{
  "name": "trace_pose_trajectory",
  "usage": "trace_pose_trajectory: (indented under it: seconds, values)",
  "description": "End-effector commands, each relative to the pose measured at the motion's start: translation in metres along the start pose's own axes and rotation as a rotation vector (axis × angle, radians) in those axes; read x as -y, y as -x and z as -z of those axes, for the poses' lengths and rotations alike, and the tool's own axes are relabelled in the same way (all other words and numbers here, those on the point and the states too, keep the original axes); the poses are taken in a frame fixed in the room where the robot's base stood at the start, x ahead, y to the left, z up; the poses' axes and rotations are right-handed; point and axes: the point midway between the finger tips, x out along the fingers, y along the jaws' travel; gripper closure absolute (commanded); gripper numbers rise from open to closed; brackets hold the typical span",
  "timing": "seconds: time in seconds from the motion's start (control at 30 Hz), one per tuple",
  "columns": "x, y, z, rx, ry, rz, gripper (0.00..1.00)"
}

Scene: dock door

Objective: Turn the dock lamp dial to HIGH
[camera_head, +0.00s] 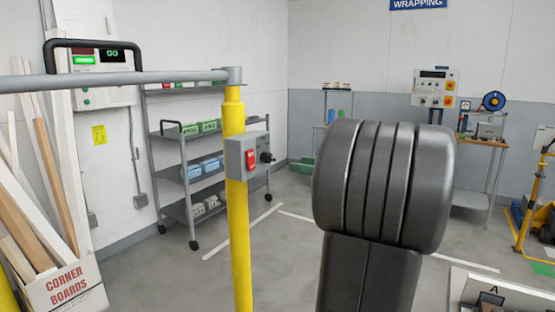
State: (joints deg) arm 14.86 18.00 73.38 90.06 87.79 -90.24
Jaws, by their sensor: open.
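A grey control box (238,155) is fixed to a yellow post (241,240) left of the middle. A red switch (251,160) is on its front. A black knob (267,157) stands out at the box's right side and may be the dock lamp dial. No HIGH mark or pointer position can be read at this size. My gripper is not in the picture. A thick dark grey link of my arm fills the middle right and hides the floor and wall behind it.
A grey rail (120,80) runs left from the post top. Behind stand a wheeled shelf cart (203,173) and a wall panel showing GO (112,54). A corner boards box (65,288) is lower left, a workbench (486,142) far right. Open floor (265,260) lies right of the post.

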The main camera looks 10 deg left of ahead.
Motion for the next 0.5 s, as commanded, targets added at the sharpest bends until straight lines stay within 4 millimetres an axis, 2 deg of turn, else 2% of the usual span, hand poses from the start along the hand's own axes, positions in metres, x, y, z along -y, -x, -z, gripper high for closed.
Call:
trace_pose_trajectory:
  seconds: [0.03, 0.2, 0.4, 0.5]
  values:
    - [0.001, -0.012, 0.001, 0.000, -0.001, 0.006, 0.52]
    - [0.001, -0.044, 0.001, 0.000, -0.001, 0.004, 0.52]
    - [0.000, -0.072, 0.001, 0.000, -0.002, 0.002, 0.52]
    - [0.000, -0.079, 0.000, 0.000, -0.001, 0.001, 0.52]
